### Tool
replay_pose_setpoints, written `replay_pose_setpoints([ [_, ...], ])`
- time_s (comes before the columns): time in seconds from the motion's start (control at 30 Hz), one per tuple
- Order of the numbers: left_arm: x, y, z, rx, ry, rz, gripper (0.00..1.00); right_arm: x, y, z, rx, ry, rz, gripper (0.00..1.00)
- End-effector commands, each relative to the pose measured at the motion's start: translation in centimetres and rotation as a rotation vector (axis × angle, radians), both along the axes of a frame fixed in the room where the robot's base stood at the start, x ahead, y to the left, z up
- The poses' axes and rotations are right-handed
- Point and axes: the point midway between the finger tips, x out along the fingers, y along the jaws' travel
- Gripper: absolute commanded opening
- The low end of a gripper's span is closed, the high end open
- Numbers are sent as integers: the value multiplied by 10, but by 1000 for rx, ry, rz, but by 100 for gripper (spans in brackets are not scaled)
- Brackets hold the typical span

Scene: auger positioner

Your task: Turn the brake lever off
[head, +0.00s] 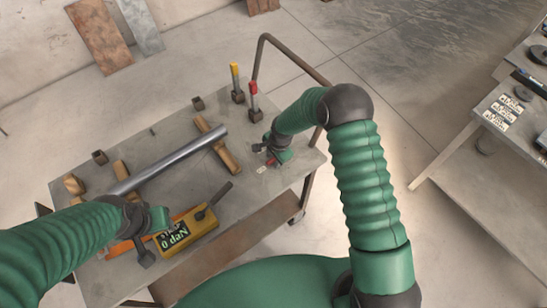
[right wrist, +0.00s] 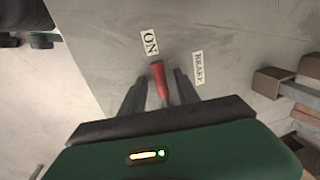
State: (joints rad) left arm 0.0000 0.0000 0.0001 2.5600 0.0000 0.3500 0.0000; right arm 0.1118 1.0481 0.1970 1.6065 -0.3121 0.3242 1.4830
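The brake lever has a red handle (right wrist: 159,78). In the right wrist view it lies between the two dark fingers of my right gripper (right wrist: 160,92), with a gap on each side. A white ON label (right wrist: 150,42) is just beyond its tip, and a BRAKE label (right wrist: 198,67) is to the right. In the head view my right gripper (head: 266,149) is low over the right end of the grey table (head: 215,188), and a bit of red shows beside it. My left gripper (head: 147,250) is at the table's front left; its fingers do not show clearly.
A metal tube (head: 170,160) lies across wooden supports on the table. A yellow box (head: 188,235) with a dark lever stands at the front. Two upright levers, yellow-topped (head: 235,78) and red-topped (head: 253,95), stand behind. A bent rail (head: 292,58) rises at the right end.

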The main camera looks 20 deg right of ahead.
Motion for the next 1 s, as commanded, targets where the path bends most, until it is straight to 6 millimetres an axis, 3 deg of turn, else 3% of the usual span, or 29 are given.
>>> replay_pose_setpoints([
  [0.03,0,0,0,0,0,0,36,0,1,0,-1,0,1,35],
  [0.3,0,0,0,0,0,0,36,0,3,1,-2,0,2,0],
  [1.0,0,0,0,0,0,0,36,-1,4,1,2,2,4,0],
])
